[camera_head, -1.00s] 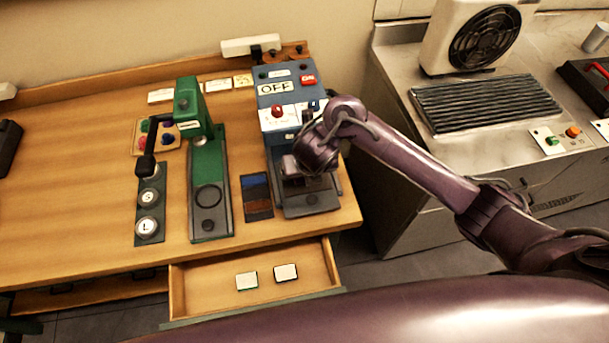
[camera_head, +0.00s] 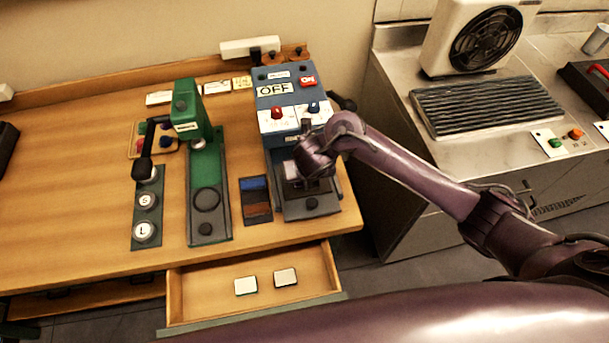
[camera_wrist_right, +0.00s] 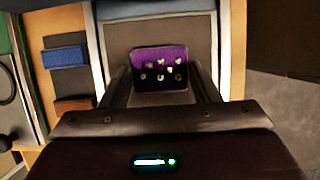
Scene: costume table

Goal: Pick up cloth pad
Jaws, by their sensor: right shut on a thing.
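A dark purple cloth pad (camera_wrist_right: 160,64) with a pale floral pattern and a row of small rings shows in the right wrist view. It lies between the two fingers of my right gripper (camera_wrist_right: 162,82), which is shut on it. In the head view my right gripper (camera_head: 303,174) is at the base of the blue press (camera_head: 277,125), low over its grey plate (camera_head: 309,207). My own wrist hides much of that spot, and I cannot tell whether the pad touches the plate. My left gripper is not in view.
A green press (camera_head: 202,170) and a blue-and-brown swatch panel (camera_head: 256,199) stand left of the blue press. An open drawer (camera_head: 210,306) below holds two pale square pads (camera_head: 246,285). A metal counter (camera_head: 400,180) with a fan (camera_head: 483,38) is at right. The table's left part is mostly clear.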

